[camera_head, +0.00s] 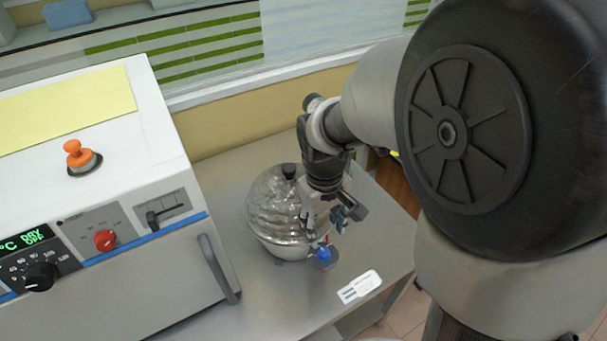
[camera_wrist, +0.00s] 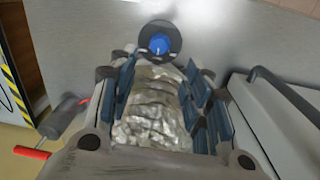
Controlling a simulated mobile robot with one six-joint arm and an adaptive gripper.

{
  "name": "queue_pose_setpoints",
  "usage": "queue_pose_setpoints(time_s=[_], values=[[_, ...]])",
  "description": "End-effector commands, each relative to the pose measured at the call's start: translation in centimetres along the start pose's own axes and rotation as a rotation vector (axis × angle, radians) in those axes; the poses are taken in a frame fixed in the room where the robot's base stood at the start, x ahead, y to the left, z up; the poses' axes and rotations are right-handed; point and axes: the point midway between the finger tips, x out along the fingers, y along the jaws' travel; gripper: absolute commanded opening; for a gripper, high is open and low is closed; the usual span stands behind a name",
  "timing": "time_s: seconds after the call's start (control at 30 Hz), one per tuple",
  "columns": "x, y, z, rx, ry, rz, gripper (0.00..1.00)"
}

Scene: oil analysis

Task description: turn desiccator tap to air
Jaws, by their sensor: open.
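The desiccator (camera_head: 272,212) is a round glass vessel with a ribbed, shiny dome and a black knob on top. It stands on the grey metal bench. Its blue tap (camera_head: 323,254) sticks out low on the front right side. In the wrist view the blue tap (camera_wrist: 159,45) sits on a dark round disc, beyond my fingertips.
A white oven (camera_head: 130,190) with an orange knob on top and a door handle (camera_head: 216,268) stands left of the desiccator. A white label (camera_head: 359,287) lies near the bench's front edge. Bare bench lies in front of the desiccator. A wall is behind.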

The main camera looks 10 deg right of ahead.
Motion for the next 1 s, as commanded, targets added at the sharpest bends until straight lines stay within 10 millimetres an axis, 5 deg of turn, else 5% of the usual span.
queue_pose_setpoints(time_s=[0.2, 0.43, 1.0], values=[[5.3, 0.0, 0.1, 0.001, -0.003, -0.001, 0.45], [9.1, 0.0, 0.1, 0.0, -0.002, 0.0, 0.45], [10.5, 0.0, 0.0, 0.001, 0.001, 0.0, 0.4]])
